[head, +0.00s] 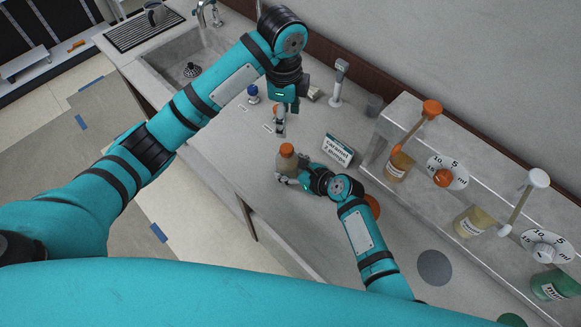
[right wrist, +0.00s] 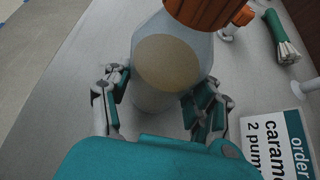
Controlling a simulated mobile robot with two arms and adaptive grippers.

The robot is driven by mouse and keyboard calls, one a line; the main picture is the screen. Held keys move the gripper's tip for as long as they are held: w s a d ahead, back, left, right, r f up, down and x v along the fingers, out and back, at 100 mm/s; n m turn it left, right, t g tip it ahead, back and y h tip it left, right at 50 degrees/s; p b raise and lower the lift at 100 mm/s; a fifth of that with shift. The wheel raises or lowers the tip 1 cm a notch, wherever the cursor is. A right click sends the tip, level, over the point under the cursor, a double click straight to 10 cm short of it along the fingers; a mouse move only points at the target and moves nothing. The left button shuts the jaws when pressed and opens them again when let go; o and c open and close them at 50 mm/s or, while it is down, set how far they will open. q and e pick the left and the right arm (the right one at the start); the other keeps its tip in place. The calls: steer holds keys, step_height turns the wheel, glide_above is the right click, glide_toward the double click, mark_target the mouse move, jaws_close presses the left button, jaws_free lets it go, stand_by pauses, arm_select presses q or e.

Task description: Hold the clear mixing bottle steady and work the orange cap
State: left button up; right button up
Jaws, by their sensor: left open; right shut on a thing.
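The clear mixing bottle (head: 287,164) stands on the counter with tan liquid inside and an orange cap (head: 286,149) on top. My right gripper (head: 286,180) is shut on the bottle low on its body. In the right wrist view, the fingers are on both sides of the bottle (right wrist: 172,62), and the orange cap (right wrist: 208,16) is cut off by the top edge. My left gripper (head: 280,128) is open, pointing down above the counter, beyond the bottle and apart from the cap. A small orange patch shows beside its fingers; I cannot tell what it is.
An order card (head: 338,151) reading caramel, 2 pumps stands right of the bottle. A shelf with pump bottles and dials, including an orange dial (head: 443,177), fills the right. A small blue-topped item (head: 253,91) is left of my left gripper. A sink (head: 190,55) lies at the back left.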

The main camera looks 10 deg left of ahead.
stand_by(0.3)
steer(key=o, duration=1.6)
steer(key=shift+o, duration=0.2)
steer(key=v, duration=1.2)
steer(key=shift+s, duration=0.1)
